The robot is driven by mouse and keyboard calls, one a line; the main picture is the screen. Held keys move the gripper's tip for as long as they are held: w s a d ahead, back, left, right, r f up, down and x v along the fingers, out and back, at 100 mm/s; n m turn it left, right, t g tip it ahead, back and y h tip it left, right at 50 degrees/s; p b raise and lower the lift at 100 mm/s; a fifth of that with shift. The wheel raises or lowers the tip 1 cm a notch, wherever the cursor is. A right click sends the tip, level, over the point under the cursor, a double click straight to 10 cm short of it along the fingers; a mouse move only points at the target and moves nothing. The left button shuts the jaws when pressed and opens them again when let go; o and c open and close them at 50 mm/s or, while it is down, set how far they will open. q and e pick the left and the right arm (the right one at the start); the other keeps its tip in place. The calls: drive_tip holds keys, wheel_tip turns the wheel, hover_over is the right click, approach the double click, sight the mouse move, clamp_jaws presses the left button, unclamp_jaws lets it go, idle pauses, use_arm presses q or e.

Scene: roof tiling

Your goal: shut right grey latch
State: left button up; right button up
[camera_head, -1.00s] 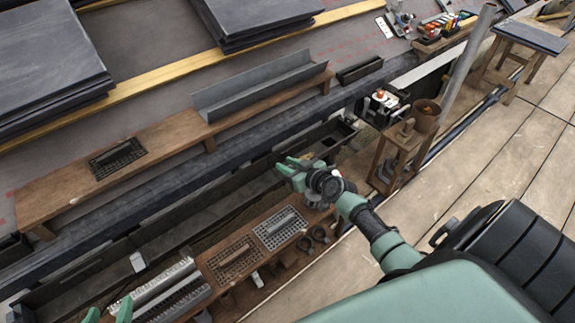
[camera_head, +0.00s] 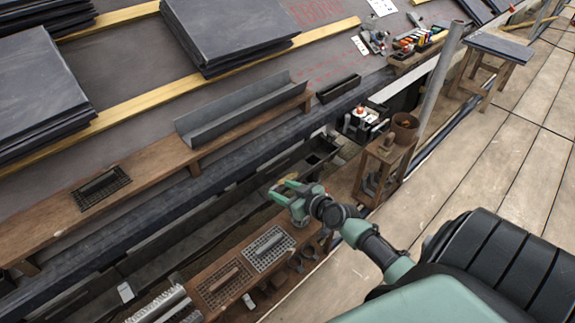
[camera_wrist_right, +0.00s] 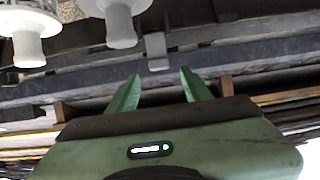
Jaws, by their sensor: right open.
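My right gripper (camera_head: 283,188) is in the middle of the head view, over the dark trough at the eave and beyond the low wooden bench. In the right wrist view its two green fingers (camera_wrist_right: 158,80) stand apart with nothing between them. A small grey bracket-like piece (camera_wrist_right: 157,48), possibly the grey latch, hangs from a dark rail just beyond the fingertips, roughly centred between them. It looks apart from the fingers. I cannot tell whether it is open or shut. In the head view I cannot make it out near the gripper. My left gripper is not in view.
Two pale flanged parts (camera_wrist_right: 120,22) hang close by at the upper left of the wrist view. In the head view, a wooden stand (camera_head: 382,165) with a pot is right of my gripper. A long grey gutter piece (camera_head: 245,108) lies on the upper plank.

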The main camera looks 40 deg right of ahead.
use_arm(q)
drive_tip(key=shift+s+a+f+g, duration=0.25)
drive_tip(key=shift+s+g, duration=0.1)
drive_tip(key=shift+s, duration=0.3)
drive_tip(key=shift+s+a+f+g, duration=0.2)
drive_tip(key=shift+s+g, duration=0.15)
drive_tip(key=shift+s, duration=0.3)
use_arm(e)
drive_tip(key=shift+v, duration=1.1)
